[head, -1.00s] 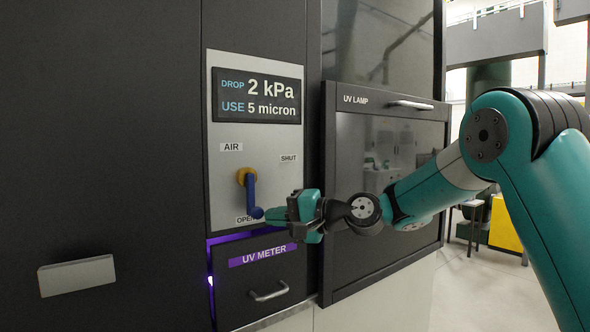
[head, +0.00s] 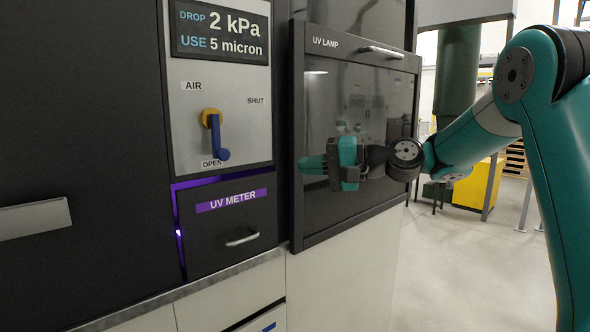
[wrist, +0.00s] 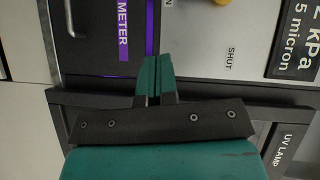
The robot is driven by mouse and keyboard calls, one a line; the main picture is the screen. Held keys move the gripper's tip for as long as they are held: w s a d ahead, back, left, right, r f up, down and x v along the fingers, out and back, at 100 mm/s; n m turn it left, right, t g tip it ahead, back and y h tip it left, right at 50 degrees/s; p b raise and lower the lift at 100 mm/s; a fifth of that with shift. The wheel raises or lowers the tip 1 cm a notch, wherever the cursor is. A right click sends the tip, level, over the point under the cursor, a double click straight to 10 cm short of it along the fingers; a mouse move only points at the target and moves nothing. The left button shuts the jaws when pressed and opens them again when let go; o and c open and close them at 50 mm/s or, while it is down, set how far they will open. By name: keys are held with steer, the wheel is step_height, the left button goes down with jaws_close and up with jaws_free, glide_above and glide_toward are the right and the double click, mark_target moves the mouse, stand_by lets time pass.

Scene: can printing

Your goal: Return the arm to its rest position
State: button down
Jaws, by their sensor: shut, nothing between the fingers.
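My gripper (head: 312,165) is in front of the dark UV LAMP door (head: 350,215), to the right of the air valve panel. It points left in the head view, and its teal fingers are together with nothing between them. The closed fingers also show in the wrist view (wrist: 155,76). The blue air handle (head: 220,137), on a yellow hub, points down at the OPEN label. My gripper is clear of the handle. My teal arm comes in from the right.
A display (head: 221,31) reads DROP 2 kPa, USE 5 micron. The UV METER drawer (head: 231,225) below the panel has a purple glow along its edges. The UV LAMP door has a bar handle (head: 382,52). Open floor (head: 460,270) lies at the right.

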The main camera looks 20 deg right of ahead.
stand_by(0.4)
steer(key=s+a+f+n+g+h, duration=0.2)
steer(key=s+a+f+n+g, duration=0.1)
steer(key=s+a, duration=0.35)
steer(key=s+a+f+n+g+h, duration=0.25)
steer(key=s+a+n, duration=0.2)
steer(key=s, duration=0.35)
steer(key=s+d+f+n+g+h, duration=0.1)
steer(key=s+f, duration=0.3)
steer(key=s, duration=0.4)
steer(key=s+d+f+n+g+h, duration=0.1)
steer(key=s+f+n+g+h, duration=0.2)
steer(key=s, duration=0.6)
steer(key=shift+f+h, duration=0.65)
steer(key=shift+n, duration=0.25)
